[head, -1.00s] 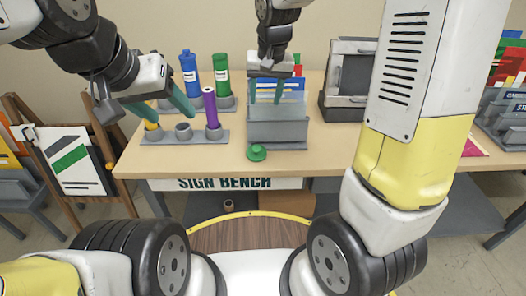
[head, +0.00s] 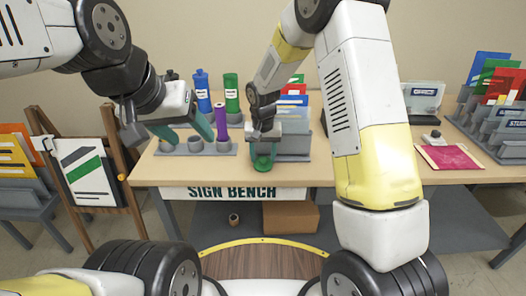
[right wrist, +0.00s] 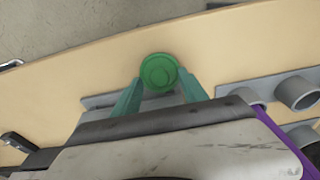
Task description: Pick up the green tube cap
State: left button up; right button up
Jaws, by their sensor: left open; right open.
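The green tube cap (head: 262,164) lies near the front edge of the bench, in front of the grey sorter. In the right wrist view, the round cap (right wrist: 158,71) sits at the fingertips of my right gripper (right wrist: 158,88), between the two open fingers. I cannot tell whether the fingers touch it. In the head view, my right gripper (head: 263,150) points down over the cap and partly hides it. My left gripper (head: 187,131) is open above the tube rack (head: 223,150), close to the purple tube (head: 220,122).
A blue tube (head: 203,92) and a green tube (head: 231,94) stand behind the purple one. The grey sorter (head: 294,146) with coloured sheets is just behind and right of the cap. A pink sheet (head: 448,158) lies further right. The wooden bench front is clear.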

jog(key=shift+w+f, duration=0.1)
jog(key=shift+f, duration=0.2)
grip_shut()
jog(key=shift+r, duration=0.1)
